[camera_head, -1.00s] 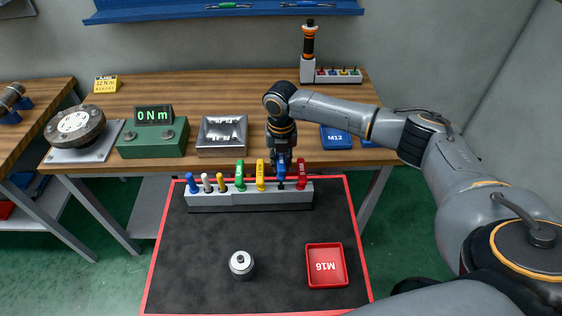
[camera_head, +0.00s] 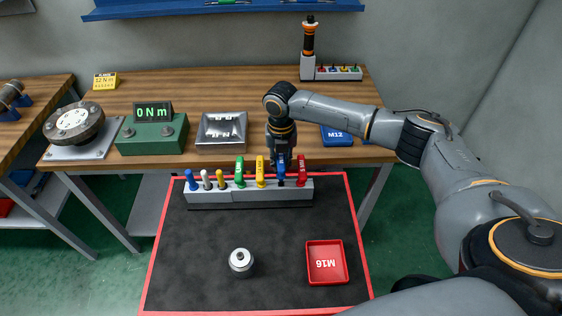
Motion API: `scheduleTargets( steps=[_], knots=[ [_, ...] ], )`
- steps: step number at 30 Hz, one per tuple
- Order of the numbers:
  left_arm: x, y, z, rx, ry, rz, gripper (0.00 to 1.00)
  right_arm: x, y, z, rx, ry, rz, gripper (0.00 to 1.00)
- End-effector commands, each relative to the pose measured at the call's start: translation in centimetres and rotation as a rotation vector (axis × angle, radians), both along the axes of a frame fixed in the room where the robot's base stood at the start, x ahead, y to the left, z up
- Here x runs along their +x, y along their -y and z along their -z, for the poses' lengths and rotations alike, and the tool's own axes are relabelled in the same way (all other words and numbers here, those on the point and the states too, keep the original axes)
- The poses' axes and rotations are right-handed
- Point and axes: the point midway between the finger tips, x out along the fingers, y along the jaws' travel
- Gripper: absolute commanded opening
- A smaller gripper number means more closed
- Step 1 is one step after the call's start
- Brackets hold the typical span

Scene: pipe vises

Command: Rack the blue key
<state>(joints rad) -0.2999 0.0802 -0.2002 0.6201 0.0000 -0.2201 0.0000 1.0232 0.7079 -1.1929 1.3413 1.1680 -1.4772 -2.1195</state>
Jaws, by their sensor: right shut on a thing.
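The pale grey key rack (camera_head: 235,194) stands at the back of the red-edged black mat. My right gripper (camera_head: 281,163) points down over the rack's right part and is shut on the blue key (camera_head: 282,174). The key is upright between a yellow key (camera_head: 260,172) and a red key (camera_head: 301,176), in line with the row. Its lower end is at the rack's top; I cannot tell how deep it sits. Another small blue-handled tool (camera_head: 191,180) stands at the rack's left end. My left gripper is out of view.
A green key (camera_head: 240,172) and other small tools fill the rack's left part. A metal cylinder (camera_head: 241,262) and a red M16 tray (camera_head: 327,263) are on the mat in front. The wooden bench (camera_head: 240,100) behind holds a torque readout (camera_head: 153,130) and a metal tray (camera_head: 221,131).

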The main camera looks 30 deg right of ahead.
Motion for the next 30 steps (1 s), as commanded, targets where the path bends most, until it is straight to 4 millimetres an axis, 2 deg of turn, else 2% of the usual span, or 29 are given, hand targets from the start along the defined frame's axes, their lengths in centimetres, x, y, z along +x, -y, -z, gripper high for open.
scheduleTargets(
  steps=[30],
  knots=[
    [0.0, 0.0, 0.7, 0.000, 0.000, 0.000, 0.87, 0.0, 0.0, 1.4, 0.001, 0.000, 0.001, 0.00]
  ],
)
